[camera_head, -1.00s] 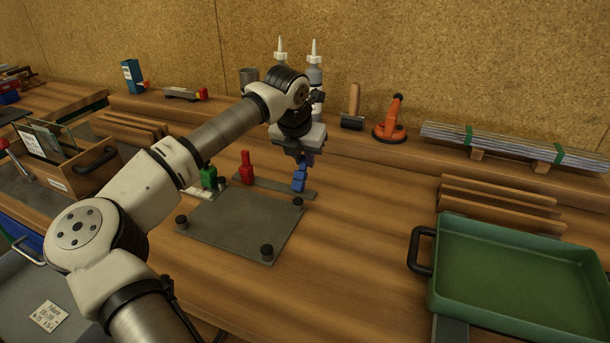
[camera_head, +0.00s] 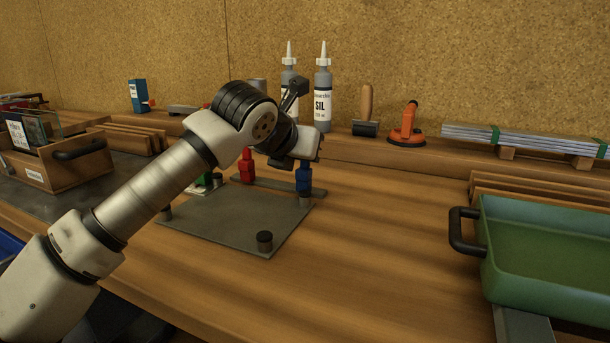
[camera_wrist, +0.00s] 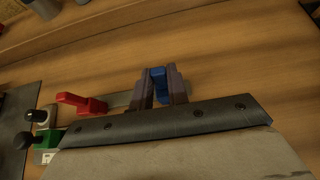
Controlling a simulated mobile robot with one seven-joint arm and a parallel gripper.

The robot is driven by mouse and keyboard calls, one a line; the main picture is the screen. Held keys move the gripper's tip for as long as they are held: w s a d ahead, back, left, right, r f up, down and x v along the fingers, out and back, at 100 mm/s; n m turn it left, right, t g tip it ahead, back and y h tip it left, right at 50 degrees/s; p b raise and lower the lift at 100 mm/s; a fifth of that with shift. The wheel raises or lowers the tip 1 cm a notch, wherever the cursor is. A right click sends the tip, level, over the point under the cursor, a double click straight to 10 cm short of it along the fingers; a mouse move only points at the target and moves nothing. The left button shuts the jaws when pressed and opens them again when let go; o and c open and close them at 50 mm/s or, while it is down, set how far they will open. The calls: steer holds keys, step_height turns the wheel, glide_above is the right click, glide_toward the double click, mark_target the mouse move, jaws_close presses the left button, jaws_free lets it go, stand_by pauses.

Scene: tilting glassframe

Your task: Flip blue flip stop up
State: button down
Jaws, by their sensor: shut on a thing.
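The blue flip stop (camera_head: 303,181) is at the right end of a narrow grey strip on the bench, and its visible part looks upright. My gripper (camera_head: 304,165) is over it from above and hides its top. In the wrist view, my gripper (camera_wrist: 160,82) has one finger on each side of the blue flip stop (camera_wrist: 159,84) and is shut on it. A green stop (camera_head: 216,180) is left of that, partly hidden by my arm.
A grey plate (camera_head: 235,222) with black knobs lies in front of the strip. Two bottles (camera_head: 323,95), a roller (camera_head: 365,112) and an orange suction lifter (camera_head: 405,128) stand behind. A green tray (camera_head: 550,250) is at right. Bench between plate and tray is clear.

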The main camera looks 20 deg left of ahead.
steer(key=shift+s+f+t+b, duration=0.25)
steer(key=shift+t+b, duration=0.15)
steer(key=shift+b, duration=0.5)
steer(key=shift+r, duration=0.2)
steer(key=c, duration=1.4)
jaws_free()
steer(key=shift+s, duration=0.1)
steer(key=shift+o, duration=0.2)
steer(key=v, duration=1.3)
steer(key=shift+s+p, duration=0.4)
steer(key=shift+p, duration=0.05)
